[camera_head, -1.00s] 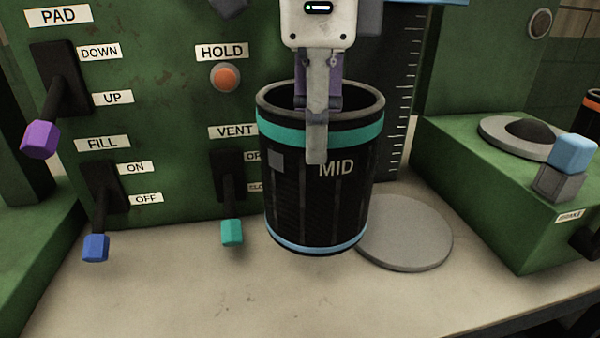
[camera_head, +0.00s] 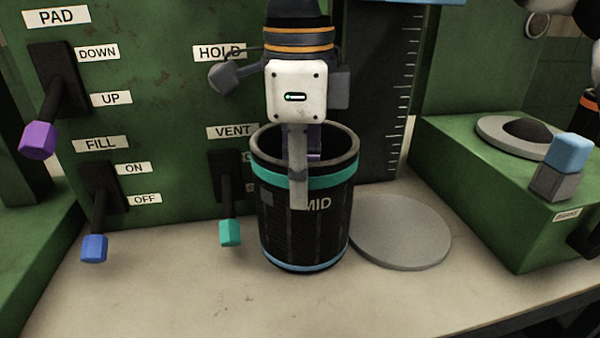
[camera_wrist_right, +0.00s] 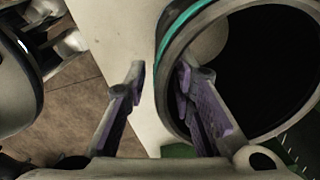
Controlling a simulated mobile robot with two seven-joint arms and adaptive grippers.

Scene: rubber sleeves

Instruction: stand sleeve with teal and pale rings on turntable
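The black sleeve (camera_head: 335,235) has a teal ring near its top, a pale blue ring at its base and the label MID. It appears to stand upright on the bench, just left of a flat grey disc (camera_head: 405,232), likely the turntable, which is bare. My right gripper (camera_head: 307,180) straddles the sleeve's near wall, one finger outside and one inside. The right wrist view shows the sleeve's rim (camera_wrist_right: 230,15) between the fingers, with a gap between the wall and the outer finger, so the gripper looks open. My left gripper is not in view.
A green panel (camera_head: 150,30) with levers stands behind the sleeve; the teal-knobbed lever (camera_head: 230,232) is close on its left. A green box (camera_head: 480,190) with a domed disc and a blue-knobbed lever stands at right. The bench front (camera_head: 200,300) is clear.

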